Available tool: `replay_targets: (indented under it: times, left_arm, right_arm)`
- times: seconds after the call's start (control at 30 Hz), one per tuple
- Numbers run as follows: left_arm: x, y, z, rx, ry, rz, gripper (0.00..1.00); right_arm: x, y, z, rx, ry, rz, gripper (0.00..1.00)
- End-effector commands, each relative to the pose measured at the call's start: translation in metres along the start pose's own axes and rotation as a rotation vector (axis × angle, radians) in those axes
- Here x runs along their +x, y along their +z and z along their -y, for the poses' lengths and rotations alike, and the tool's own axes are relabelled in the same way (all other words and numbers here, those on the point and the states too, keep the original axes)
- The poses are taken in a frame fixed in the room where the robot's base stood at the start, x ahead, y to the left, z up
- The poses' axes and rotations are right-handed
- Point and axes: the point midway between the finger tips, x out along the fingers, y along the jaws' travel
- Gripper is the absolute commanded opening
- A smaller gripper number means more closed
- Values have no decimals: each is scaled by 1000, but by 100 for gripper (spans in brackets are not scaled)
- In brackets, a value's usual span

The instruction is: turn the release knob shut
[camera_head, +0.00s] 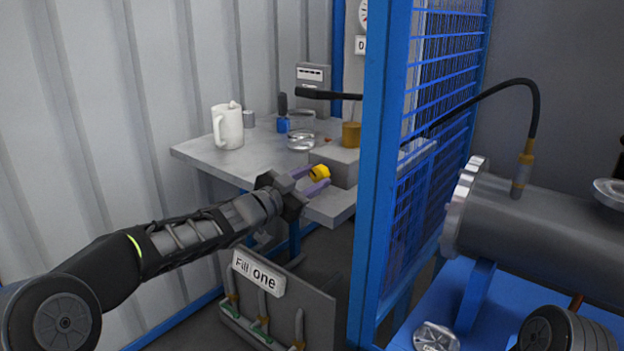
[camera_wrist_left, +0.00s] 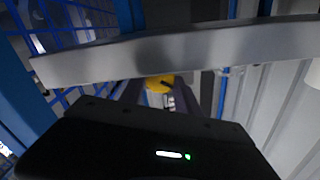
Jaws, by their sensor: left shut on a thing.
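The release knob (camera_head: 320,172) is yellow and round, on the front of a grey box (camera_head: 341,165) at the edge of the bench. My left gripper (camera_head: 311,182) reaches in from the left with its purple fingers on either side of the knob, shut on it. In the left wrist view the yellow knob (camera_wrist_left: 160,83) sits between the fingertips of my left gripper (camera_wrist_left: 162,92), with a dark mark across it. The knob's exact turn angle is hard to read. My right gripper is not in view.
The grey bench (camera_head: 205,155) holds a white jug (camera_head: 228,127), a glass dish (camera_head: 301,140) and a brass cylinder (camera_head: 351,134). A blue post (camera_head: 376,190) and mesh panel stand just right. A "Fill one" sign (camera_head: 258,273) is below the arm. A flanged grey shell (camera_head: 560,215) lies right.

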Motion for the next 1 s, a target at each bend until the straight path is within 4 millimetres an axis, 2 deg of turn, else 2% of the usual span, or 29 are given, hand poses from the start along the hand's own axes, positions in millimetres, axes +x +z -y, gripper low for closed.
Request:
replay_targets:
  times: [0.3,0.33,0.57,0.87,1.0]
  left_arm:
    - [0,2,0,2,0,3,0]
    - [0,2,0,1,0,3,40]
    - [0,1,0,1,0,2,59]
    - [-1,0,0,1,0,0,60]
    - [-11,0,1,2,0,1,60]
  right_arm:
    - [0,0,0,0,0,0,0]
    - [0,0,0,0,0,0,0]
    - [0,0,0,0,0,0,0]
    - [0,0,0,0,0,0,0]
    - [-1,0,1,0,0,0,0]
